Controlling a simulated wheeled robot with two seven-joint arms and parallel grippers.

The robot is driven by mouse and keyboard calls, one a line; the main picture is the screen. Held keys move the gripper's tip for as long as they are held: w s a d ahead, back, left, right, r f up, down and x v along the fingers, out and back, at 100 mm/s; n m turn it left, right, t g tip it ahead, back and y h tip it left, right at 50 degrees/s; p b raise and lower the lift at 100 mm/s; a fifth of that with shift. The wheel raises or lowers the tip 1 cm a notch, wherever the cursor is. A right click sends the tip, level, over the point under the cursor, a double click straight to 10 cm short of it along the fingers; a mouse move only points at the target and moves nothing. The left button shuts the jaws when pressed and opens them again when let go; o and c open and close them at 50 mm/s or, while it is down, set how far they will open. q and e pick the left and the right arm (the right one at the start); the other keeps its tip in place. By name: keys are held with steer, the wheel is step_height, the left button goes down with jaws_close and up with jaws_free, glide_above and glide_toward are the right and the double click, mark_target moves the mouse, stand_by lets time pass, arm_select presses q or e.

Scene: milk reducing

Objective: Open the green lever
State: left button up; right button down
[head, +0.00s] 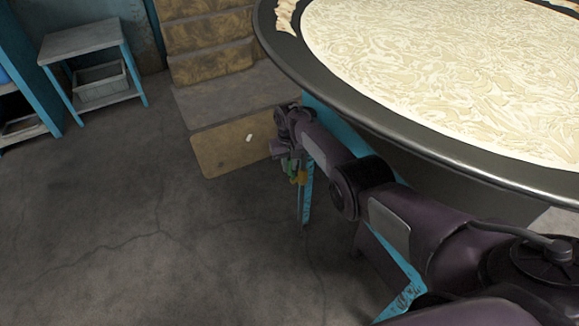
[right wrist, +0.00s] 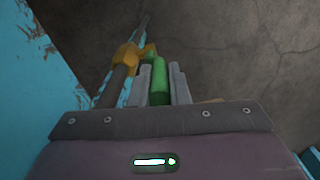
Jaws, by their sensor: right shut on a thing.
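The green lever (right wrist: 158,82) shows in the right wrist view, standing between the two grey fingers of my right gripper (right wrist: 160,84). The gripper is shut on it. Beside it on the left is a yellow fitting (right wrist: 128,58) on a dark pipe (right wrist: 118,84). In the head view the green lever (head: 291,167) is a small spot below my right gripper (head: 290,163), near the blue leg under the big vat. The yellow fitting (head: 299,177) sits just below it. My left gripper is not in view.
A large round vat (head: 400,129) with creamy liquid stands at the right, close above my right arm. Wooden steps (head: 230,148) stand behind the gripper. A small blue-legged table (head: 90,40) is at the far left. The floor at left is clear.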

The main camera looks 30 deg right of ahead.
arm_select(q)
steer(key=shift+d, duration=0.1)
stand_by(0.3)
arm_select(e)
steer(key=c, duration=1.4)
jaws_free()
steer(key=shift+w, duration=0.1)
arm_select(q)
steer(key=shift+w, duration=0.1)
